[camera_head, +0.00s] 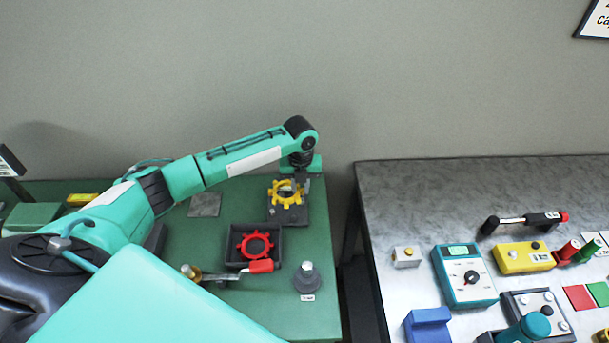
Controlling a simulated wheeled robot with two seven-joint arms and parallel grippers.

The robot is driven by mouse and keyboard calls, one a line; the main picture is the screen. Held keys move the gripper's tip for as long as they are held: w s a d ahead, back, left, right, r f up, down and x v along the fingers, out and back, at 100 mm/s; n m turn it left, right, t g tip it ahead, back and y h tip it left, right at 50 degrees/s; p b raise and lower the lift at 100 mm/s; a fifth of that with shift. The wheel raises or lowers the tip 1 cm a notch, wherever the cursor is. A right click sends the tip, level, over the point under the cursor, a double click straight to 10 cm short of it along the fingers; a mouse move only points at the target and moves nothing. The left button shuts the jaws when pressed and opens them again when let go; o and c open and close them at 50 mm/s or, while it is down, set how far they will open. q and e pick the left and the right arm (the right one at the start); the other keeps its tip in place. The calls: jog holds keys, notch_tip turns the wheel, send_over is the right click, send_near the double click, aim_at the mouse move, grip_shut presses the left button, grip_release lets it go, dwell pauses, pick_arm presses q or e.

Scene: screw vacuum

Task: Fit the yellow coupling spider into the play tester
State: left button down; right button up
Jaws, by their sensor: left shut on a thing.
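The yellow coupling spider (274,197) is a toothed ring, seen at the far right of the green table. My left gripper (299,181) reaches down over it from above and is shut on its rim. Right below the spider is a dark block with a grey metal part, which looks like the play tester (290,216). I cannot tell whether the spider touches or sits in it. The gripper hides part of the spider's back right side. My right gripper is not in view.
A red toothed ring (245,247) lies in a black tray (232,263) nearer on the green table (180,238). A red-handled tool (260,266) and a grey stepped knob (307,280) are close by. A gap separates the grey table (400,205), crowded with instruments.

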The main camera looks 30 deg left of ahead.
aim_at(300, 194)
pick_arm(q)
jog(key=shift+r+p, duration=0.1)
jog(key=shift+p, duration=0.4)
jog(key=shift+f+b, duration=0.4)
jog(key=shift+f, duration=0.35)
jog(key=shift+f+b, duration=0.35)
jog(key=shift+f, duration=0.9)
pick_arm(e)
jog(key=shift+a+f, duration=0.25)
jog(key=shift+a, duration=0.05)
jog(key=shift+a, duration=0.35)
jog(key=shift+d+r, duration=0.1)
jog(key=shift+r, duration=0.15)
pick_arm(q)
jog(key=shift+f, duration=0.1)
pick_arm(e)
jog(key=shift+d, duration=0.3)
pick_arm(q)
jog(key=shift+f+p, duration=0.3)
